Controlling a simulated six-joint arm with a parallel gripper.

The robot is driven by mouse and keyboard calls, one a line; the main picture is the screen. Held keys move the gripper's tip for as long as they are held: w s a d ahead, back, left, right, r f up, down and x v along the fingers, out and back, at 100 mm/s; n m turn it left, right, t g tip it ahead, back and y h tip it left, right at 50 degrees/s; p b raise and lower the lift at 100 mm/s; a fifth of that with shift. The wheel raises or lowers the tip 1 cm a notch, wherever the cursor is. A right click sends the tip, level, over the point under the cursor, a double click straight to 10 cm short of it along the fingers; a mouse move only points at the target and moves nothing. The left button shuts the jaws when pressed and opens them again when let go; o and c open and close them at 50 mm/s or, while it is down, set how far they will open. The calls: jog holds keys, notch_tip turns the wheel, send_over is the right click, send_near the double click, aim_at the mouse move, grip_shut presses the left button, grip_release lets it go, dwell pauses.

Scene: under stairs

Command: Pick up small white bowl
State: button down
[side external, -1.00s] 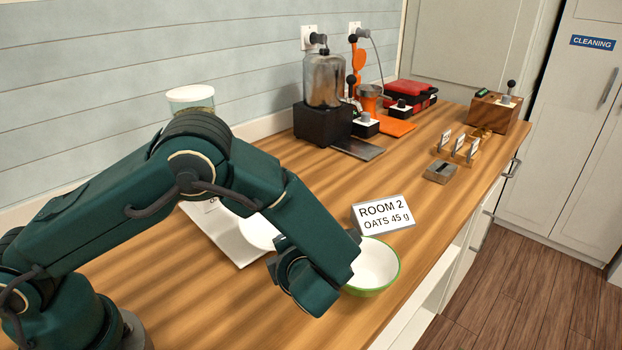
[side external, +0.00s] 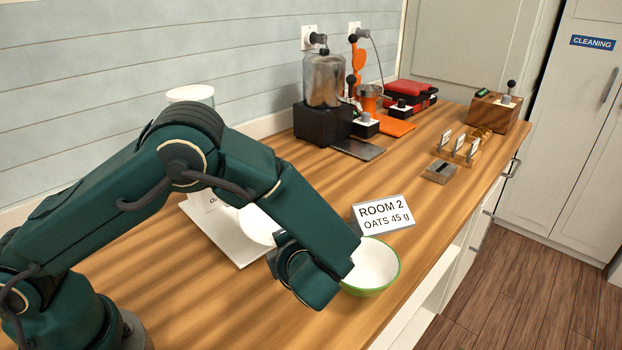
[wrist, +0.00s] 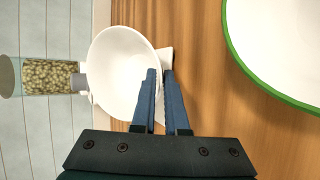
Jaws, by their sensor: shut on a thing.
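The small white bowl (wrist: 110,58) shows in the wrist view, left of centre. My gripper (wrist: 160,73) is shut on the bowl's right-hand rim, with one finger inside the bowl and one outside. In the side view the bowl (side external: 256,226) is partly hidden behind my forearm, over or beside a flat white platform (side external: 215,237). Whether it is clear of the surface below, I cannot tell. My fingertips are hidden in the side view.
A larger green-rimmed white bowl (side external: 375,268) stands close right of my wrist. Behind it is a "ROOM 2 OATS 45 g" sign (side external: 384,213). A jar of pale pieces (wrist: 48,78) is by the wall. A black dispenser (side external: 323,115) stands farther back.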

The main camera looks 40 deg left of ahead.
jog(key=shift+r, duration=4.4)
